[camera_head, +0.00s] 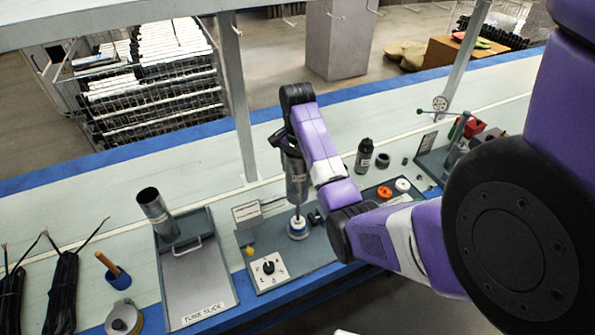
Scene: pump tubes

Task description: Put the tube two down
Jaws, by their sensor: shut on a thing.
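My gripper (287,148) is at the upper middle of the workbench, partly hidden by my purple wrist link. It is shut on a grey metal tube (296,187) that stands upright below it. A thin rod shows under the tube, above a round white and blue fitting (298,229) on the grey station plate. Whether the tube touches the fitting I cannot tell. No number shows on either tube.
A dial box (269,272) sits in front of the fitting. Orange (384,192) and white (402,185) caps and a black bottle (364,155) stand to the right. A metal post (238,100) rises behind. Black bundles (62,290) lie at far left.

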